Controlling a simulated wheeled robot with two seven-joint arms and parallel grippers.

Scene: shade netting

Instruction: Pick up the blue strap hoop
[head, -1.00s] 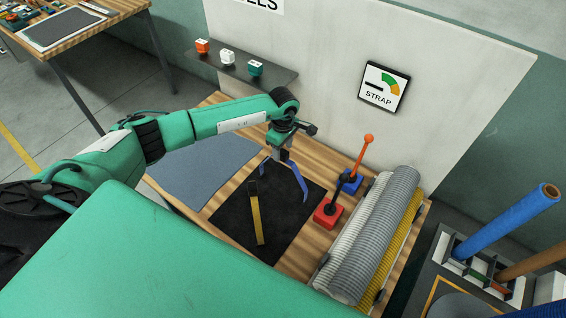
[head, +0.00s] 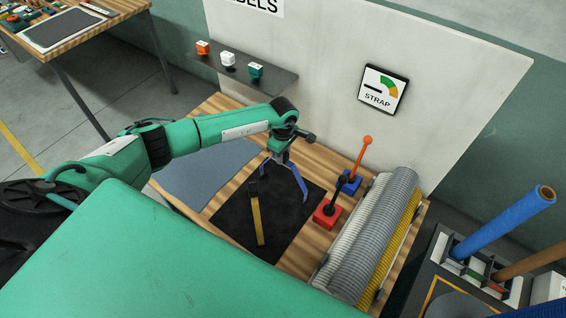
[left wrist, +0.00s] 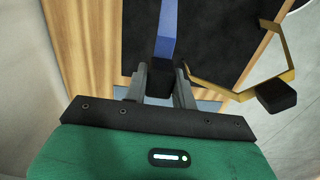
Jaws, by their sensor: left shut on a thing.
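The blue strap hoop (head: 298,183) hangs below my left gripper (head: 281,158) over the black mat (head: 283,232) in the head view, its two legs spread downward. In the left wrist view the fingers of my left gripper (left wrist: 162,82) are shut on the hoop's dark top piece, and the blue strap (left wrist: 167,32) runs away from it. Whether the hoop's lower ends touch the mat cannot be told. My right gripper is out of view.
A yellow strap hoop (head: 258,218) with a black top is on the mat. Red (head: 327,214) and blue (head: 349,183) blocks with levers stand to the right, beside grey net rolls (head: 365,240). A shelf (head: 260,83) with small blocks is on the panel behind.

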